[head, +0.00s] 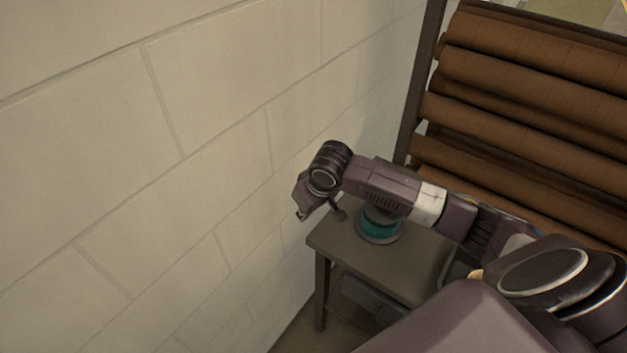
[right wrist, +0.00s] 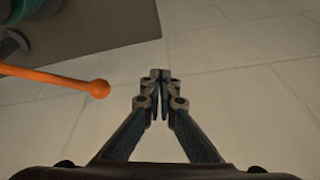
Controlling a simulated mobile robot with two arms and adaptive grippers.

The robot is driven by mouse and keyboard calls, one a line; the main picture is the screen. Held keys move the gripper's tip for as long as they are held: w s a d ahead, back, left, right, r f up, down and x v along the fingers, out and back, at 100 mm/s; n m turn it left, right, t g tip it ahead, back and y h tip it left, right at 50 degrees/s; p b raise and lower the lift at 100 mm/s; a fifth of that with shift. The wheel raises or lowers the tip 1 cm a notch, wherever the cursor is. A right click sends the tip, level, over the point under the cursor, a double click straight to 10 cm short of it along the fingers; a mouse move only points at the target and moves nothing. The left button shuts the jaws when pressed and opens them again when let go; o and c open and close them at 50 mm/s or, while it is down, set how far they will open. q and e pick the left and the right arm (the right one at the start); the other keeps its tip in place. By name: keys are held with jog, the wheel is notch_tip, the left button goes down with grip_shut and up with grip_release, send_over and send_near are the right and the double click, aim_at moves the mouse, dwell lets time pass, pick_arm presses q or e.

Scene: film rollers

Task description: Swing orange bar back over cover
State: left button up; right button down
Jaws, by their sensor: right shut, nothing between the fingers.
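The orange bar (right wrist: 55,79) shows in the right wrist view, coming in from the left edge and ending in a round knob. In that view my right gripper (right wrist: 160,75) is shut and empty, to the right of the knob and apart from it. In the head view my right gripper (head: 301,214) is beside the wall, left of the small table. The teal round cover (head: 380,225) sits on the table, partly hidden under my right arm. A bit of it also shows in the right wrist view (right wrist: 45,8). The orange bar is hidden in the head view. My left gripper is not in view.
The small dark table (head: 345,250) stands close to the pale block wall (head: 200,150). A rack of brown rollers (head: 520,95) stands behind it at the right. A dark post with a round base (head: 338,213) stands at the table's back corner.

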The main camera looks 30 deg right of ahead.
jog(key=w+d+r+m+h, duration=0.1)
jog(key=w+d+r, duration=0.3)
jog(key=d+r, duration=0.4)
jog(key=shift+w+d+r+m, duration=0.25)
jog(key=shift+d+r+m, duration=0.15)
jog(key=shift+r+m, duration=0.4)
jog(key=shift+f, duration=0.2)
jog(key=p+x, duration=0.2)
jog(key=x, duration=0.8)
